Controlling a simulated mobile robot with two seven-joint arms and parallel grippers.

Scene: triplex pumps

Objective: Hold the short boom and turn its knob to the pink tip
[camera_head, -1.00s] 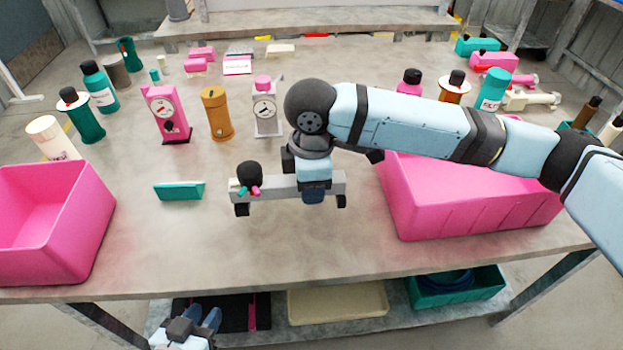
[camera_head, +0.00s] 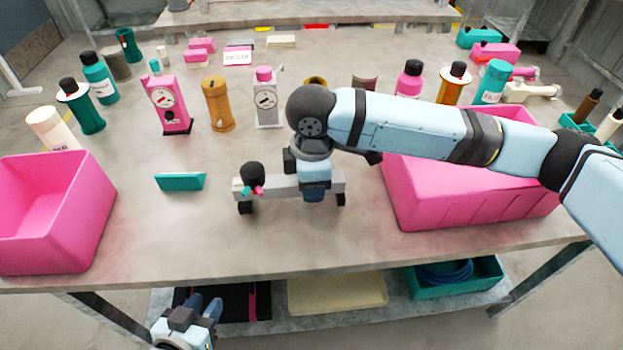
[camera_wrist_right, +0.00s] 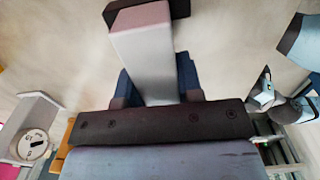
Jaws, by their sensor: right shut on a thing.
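The short boom (camera_head: 275,187) is a grey bar with black feet, lying crosswise over the table front; I cannot tell whether its feet touch the table. Its black knob (camera_head: 252,174) is at the left end, above a teal tip (camera_head: 246,190) and a pink tip (camera_head: 259,190). My right gripper (camera_head: 314,194) is shut on the bar, right of its middle. In the right wrist view the bar (camera_wrist_right: 145,55) runs between the blue fingers. My left gripper (camera_head: 205,306) is low, in front of the table edge, its two fingers apart and empty.
Pink bins stand at the left (camera_head: 45,220) and right (camera_head: 450,190). A teal block (camera_head: 180,181) lies left of the boom. Bottles and a pink gauge stand (camera_head: 168,105) fill the back. The shelf below holds a cream tray (camera_head: 337,297). Table in front of the boom is clear.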

